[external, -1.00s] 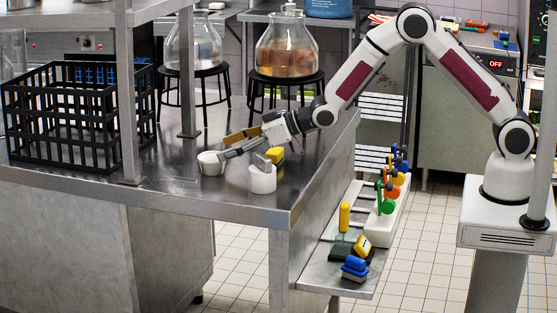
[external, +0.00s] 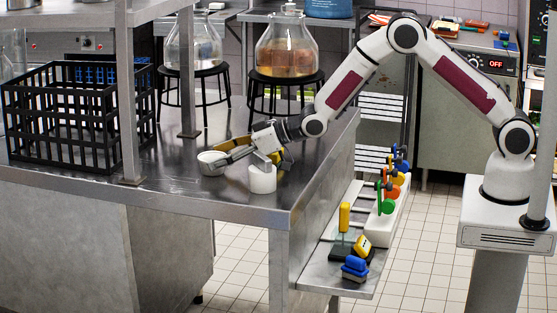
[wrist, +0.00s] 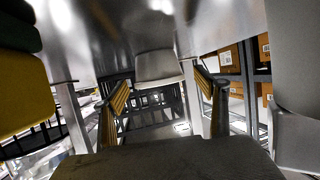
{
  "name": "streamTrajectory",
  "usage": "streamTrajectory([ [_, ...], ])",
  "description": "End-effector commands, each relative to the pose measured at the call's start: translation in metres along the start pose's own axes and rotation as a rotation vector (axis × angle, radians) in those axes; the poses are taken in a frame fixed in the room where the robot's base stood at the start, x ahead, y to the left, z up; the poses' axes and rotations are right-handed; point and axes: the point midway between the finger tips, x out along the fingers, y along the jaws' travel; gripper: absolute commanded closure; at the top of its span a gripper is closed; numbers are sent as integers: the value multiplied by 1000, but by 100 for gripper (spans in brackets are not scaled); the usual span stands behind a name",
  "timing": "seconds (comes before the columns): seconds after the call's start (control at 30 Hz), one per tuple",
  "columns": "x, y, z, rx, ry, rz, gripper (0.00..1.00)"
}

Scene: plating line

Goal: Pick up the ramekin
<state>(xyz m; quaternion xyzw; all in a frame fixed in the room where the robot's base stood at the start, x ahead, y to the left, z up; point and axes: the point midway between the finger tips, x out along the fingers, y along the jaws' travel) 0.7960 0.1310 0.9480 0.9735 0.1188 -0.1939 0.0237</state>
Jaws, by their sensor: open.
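The ramekin, a small white round cup (external: 211,164), stands upright on the steel counter. In the wrist view the ramekin (wrist: 158,70) is ahead, in line with the gap between my fingers. My gripper (external: 228,156) is open and low over the counter, its fingertips at the ramekin's right side in the external view. In the wrist view my gripper (wrist: 163,95) shows two yellow-padded fingers spread apart with nothing clamped. I cannot tell whether the tips touch the ramekin.
A white cylinder (external: 262,181) with a grey upright piece stands close to my gripper. A yellow object (external: 286,155) is partly hidden behind my gripper; it looms at left in the wrist view (wrist: 25,95). A black crate (external: 75,115) and a post (external: 124,95) stand left. Counter in front is clear.

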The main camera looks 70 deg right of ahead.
Motion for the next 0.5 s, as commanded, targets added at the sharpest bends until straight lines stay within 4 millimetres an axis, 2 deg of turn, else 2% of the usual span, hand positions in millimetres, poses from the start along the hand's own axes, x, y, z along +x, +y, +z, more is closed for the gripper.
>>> streamTrajectory([
  [0.2,16,0,0,0,0,0,27],
  [0.5,21,0,0,0,0,0,27],
])
